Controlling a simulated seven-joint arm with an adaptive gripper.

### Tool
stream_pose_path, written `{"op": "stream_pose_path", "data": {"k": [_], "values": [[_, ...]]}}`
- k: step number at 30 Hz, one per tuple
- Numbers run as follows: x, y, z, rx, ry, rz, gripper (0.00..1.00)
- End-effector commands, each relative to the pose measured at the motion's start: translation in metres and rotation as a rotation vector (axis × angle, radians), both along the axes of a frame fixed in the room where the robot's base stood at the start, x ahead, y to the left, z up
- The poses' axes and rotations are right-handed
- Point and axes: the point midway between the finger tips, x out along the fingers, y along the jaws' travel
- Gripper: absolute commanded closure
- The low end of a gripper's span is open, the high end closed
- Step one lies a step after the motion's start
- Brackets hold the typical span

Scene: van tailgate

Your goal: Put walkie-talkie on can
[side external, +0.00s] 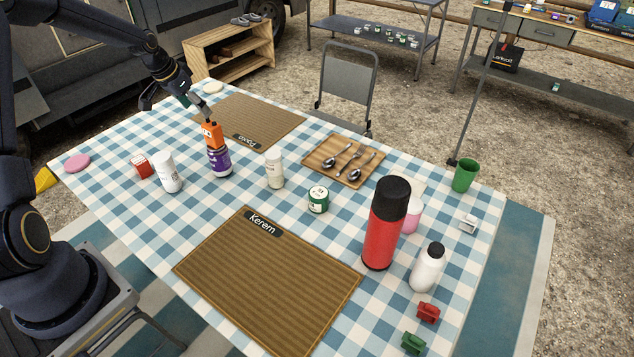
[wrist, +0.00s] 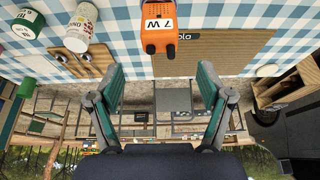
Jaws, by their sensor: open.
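The orange walkie-talkie (side external: 212,136) stands upright directly above a purple can-like container (side external: 220,163) with a white label. It appears to rest on its top, though the contact is hard to see. The purple container does not show there. My gripper (wrist: 162,76) is open and empty, its fingers apart. In the side view my gripper (side external: 168,100) hangs behind and left of the walkie-talkie, near its top. A green-and-white tin (side external: 318,201) stands mid-table.
A white bottle (side external: 167,172) and a red box (side external: 140,166) stand left of the purple container; another white bottle (side external: 274,168) stands right. A cutlery tray (side external: 320,148), red flask (side external: 386,225) and green cup (side external: 465,176) are farther right. The front mat (side external: 265,285) is bare.

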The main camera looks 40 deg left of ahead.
Motion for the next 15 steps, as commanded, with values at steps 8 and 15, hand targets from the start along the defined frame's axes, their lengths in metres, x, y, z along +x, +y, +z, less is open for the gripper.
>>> {"op": "stream_pose_path", "data": {"k": [8, 15], "values": [[-0.011, -0.038, 0.045, 0.056, 0.034, -0.041, 0.21], [-0.075, -0.147, 0.137, 0.191, 0.073, -0.062, 0.21]]}}
